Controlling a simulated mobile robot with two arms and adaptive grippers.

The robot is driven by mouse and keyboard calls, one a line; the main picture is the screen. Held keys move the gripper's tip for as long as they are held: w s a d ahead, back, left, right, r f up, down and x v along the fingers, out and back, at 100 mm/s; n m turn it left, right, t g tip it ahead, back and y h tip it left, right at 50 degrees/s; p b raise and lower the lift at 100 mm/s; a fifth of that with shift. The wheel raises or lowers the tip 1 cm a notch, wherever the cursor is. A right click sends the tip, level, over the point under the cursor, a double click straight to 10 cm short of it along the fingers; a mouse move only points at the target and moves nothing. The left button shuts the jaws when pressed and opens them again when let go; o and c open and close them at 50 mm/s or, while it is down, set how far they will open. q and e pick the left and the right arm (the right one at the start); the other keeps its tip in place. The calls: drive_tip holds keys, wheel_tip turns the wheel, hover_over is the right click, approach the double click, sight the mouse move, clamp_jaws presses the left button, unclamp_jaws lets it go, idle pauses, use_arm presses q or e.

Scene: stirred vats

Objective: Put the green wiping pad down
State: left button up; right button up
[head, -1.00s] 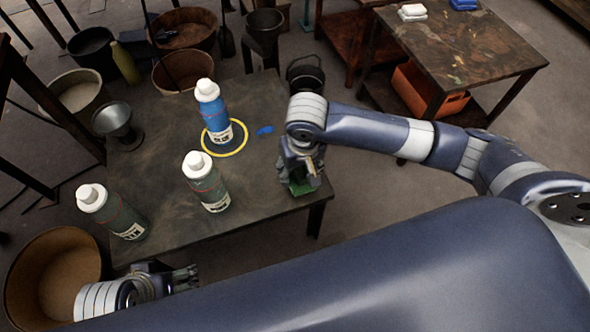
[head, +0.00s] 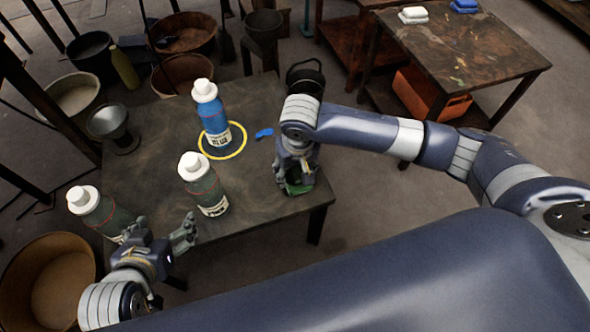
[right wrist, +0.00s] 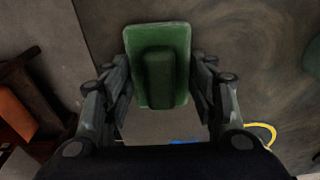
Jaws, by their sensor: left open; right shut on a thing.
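The green wiping pad (right wrist: 178,41) is a flat green block with a darker raised grip, seen in the right wrist view. My right gripper (right wrist: 160,80) is shut on that grip. In the head view the pad (head: 299,188) shows below my right gripper (head: 297,180), at the right edge of the dark table (head: 265,205). I cannot tell whether the pad touches the tabletop. My left gripper (head: 161,238) is open and empty, at the table's front left, in front of a green bottle.
A blue bottle (head: 210,115) stands inside a yellow ring (head: 240,150), with a blue smear (head: 264,133) beside it. Two green bottles (head: 203,185) (head: 92,207) stand nearer me. A metal funnel-shaped vessel (head: 112,128) stands at the left. Folded white (head: 413,15) and blue (head: 463,5) cloths lie on another table.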

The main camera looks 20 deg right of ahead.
use_arm(q)
drive_tip(key=shift+s+f, duration=0.15)
drive_tip(key=shift+s, duration=0.15)
drive_tip(key=shift+a+f, duration=0.1)
use_arm(e)
drive_tip(key=o, duration=0.9)
drive_tip(key=shift+f, duration=0.1)
drive_tip(key=shift+o, duration=0.2)
